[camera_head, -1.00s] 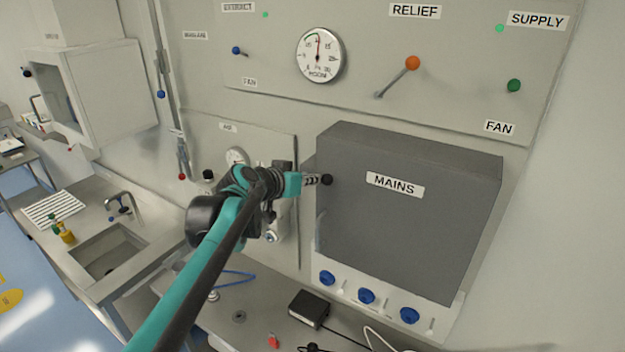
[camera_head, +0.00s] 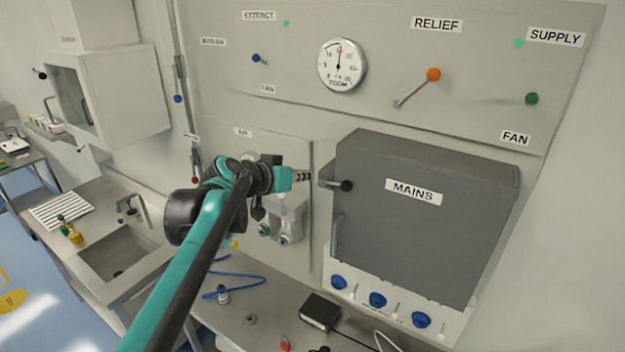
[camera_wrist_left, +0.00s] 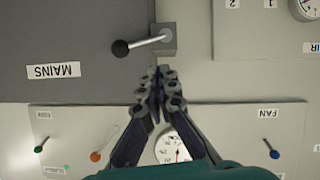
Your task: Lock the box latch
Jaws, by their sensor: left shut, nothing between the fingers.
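The grey MAINS box (camera_head: 430,225) is on the wall with its front cover closed. Its latch is a short metal lever with a black knob (camera_head: 346,185) at the box's left edge. In the left wrist view, which is upside down, the latch lever (camera_wrist_left: 150,41) runs from a square grey mount to the black knob (camera_wrist_left: 120,48) over the box front. My left gripper (camera_head: 310,177) is shut and empty, just left of the latch and apart from the knob. Its closed fingertips (camera_wrist_left: 160,72) show close to the latch mount in the wrist view. My right gripper is not in view.
Blue knobs (camera_head: 378,300) line the strip below the box. Above it are the orange RELIEF lever (camera_head: 433,75) and a round gauge (camera_head: 342,64). A bench with a black device (camera_head: 321,311) and a blue hose lies below.

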